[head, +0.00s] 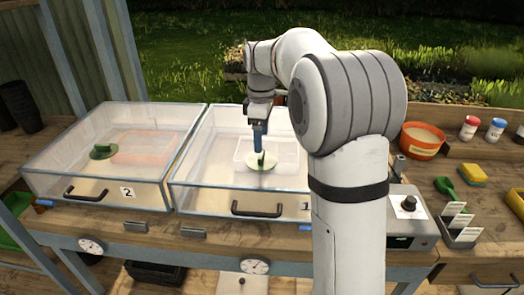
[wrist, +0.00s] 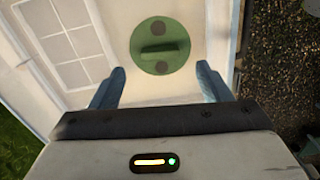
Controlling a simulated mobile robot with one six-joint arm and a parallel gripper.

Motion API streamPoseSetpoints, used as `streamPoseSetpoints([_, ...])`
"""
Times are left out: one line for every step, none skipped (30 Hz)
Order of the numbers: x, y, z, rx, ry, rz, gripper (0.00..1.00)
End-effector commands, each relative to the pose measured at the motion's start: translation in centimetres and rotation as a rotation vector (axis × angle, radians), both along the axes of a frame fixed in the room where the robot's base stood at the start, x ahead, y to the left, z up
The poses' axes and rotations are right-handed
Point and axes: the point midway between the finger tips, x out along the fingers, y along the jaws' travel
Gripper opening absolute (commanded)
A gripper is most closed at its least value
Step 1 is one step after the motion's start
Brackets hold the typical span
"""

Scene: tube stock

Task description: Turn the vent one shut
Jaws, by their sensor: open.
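Vent one is a round green disc with a raised grip bar (wrist: 160,47) in the wrist view. Two dark round spots show on the disc, one on each side of the bar. In the head view vent one (head: 262,162) sits on the clear lid of the right box (head: 215,190), whose front label is partly hidden by my arm. My gripper (head: 260,146) points down just above the vent. In the wrist view its blue fingers (wrist: 160,78) are spread wide and empty. The bar runs crosswise in the picture, roughly along the direction of the fingers' spread.
The left box (head: 40,180), marked 2, has its own green vent (head: 102,151). A control box with a black knob (head: 409,203), an orange pot (head: 421,142) and a label holder (head: 460,225) stand right of my arm. Dials (head: 255,267) hang below the bench edge.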

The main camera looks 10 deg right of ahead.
Motion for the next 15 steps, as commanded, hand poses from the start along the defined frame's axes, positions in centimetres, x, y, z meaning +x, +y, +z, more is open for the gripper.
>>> streamPoseSetpoints([-0.1,0.0,-1.0,0.000,0.003,-0.001,0.71])
streamPoseSetpoints([-0.1,0.0,-1.5,0.000,0.003,-0.001,0.71])
streamPoseSetpoints([-0.1,0.0,-2.1,0.000,0.002,-0.002,0.71])
streamPoseSetpoints([-0.1,0.0,-2.6,0.000,0.003,-0.002,0.71])
streamPoseSetpoints([-0.1,0.0,-3.1,0.000,0.002,-0.002,0.71])
streamPoseSetpoints([-0.1,0.0,-3.6,0.000,0.002,-0.002,0.71])
streamPoseSetpoints([-0.1,0.0,-4.0,-0.001,0.001,-0.002,0.71])
streamPoseSetpoints([-0.1,0.0,-4.4,-0.001,0.001,-0.003,0.71])
streamPoseSetpoints([-0.1,-0.1,-4.8,-0.001,0.001,-0.003,0.71])
streamPoseSetpoints([-0.1,-0.1,-5.0,-0.001,0.001,-0.003,0.71])
streamPoseSetpoints([-0.1,-0.1,-5.2,0.000,0.000,-0.003,0.71])
streamPoseSetpoints([0.0,-0.1,-5.4,0.000,-0.001,-0.003,0.71])
streamPoseSetpoints([-0.1,-0.1,-5.6,0.000,-0.001,-0.003,0.71])
streamPoseSetpoints([-0.1,-0.1,-5.6,0.000,-0.001,-0.004,0.71])
streamPoseSetpoints([-0.1,-0.1,-5.7,0.000,-0.001,-0.004,0.71])
